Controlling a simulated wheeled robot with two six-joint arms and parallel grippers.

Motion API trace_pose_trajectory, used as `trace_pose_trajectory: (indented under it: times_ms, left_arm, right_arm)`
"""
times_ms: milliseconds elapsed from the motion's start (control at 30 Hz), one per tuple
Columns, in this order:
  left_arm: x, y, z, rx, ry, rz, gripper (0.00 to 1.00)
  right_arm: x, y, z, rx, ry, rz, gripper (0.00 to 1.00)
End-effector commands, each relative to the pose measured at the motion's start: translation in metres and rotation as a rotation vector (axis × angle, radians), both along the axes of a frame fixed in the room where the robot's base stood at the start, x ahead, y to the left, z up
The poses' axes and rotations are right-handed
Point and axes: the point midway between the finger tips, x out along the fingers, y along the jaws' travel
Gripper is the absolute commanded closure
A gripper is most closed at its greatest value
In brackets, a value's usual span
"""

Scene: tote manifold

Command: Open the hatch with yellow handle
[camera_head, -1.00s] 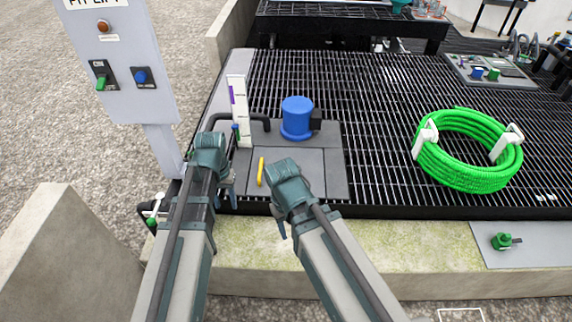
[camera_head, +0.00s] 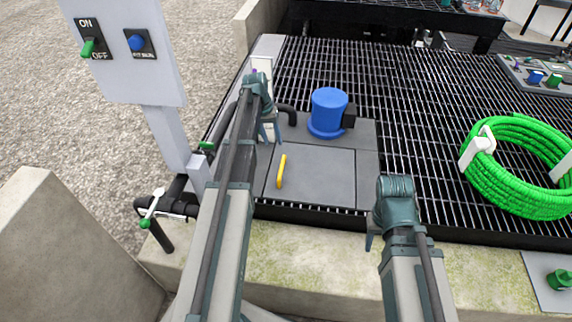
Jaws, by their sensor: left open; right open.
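The yellow handle (camera_head: 281,171) stands at the left side of a grey square hatch panel (camera_head: 318,178), set in the black grating. The panel lies flat and looks closed. My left gripper (camera_head: 268,133) is open, above and slightly left of the handle, near the white gauge board, and apart from the handle. My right gripper (camera_head: 372,240) is open and empty, over the grating's front edge, to the right of the panel. Part of the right gripper's fingers is hidden behind its wrist.
A blue motor (camera_head: 328,112) stands just behind the hatch. A coiled green hose (camera_head: 518,165) lies on the grating at right. A grey control post (camera_head: 130,60) and black pipe with a white-levered valve (camera_head: 152,207) are at left. A concrete ledge (camera_head: 310,250) runs along the front.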

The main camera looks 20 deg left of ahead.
Motion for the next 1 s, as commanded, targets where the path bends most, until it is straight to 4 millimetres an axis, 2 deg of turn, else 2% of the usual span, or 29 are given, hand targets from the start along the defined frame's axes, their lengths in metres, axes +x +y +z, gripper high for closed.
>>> trace_pose_trajectory:
  times_ms: [267,1000]
  left_arm:
    - [0.001,-0.004,-0.022,0.001,0.0,-0.001,0.52]
    - [0.006,-0.023,-0.123,0.001,0.0,-0.001,0.52]
  right_arm:
    - [0.0,0.0,-0.022,0.0,0.0,0.0,0.5]
    - [0.001,-0.001,-0.123,-0.007,-0.002,0.002,0.5]
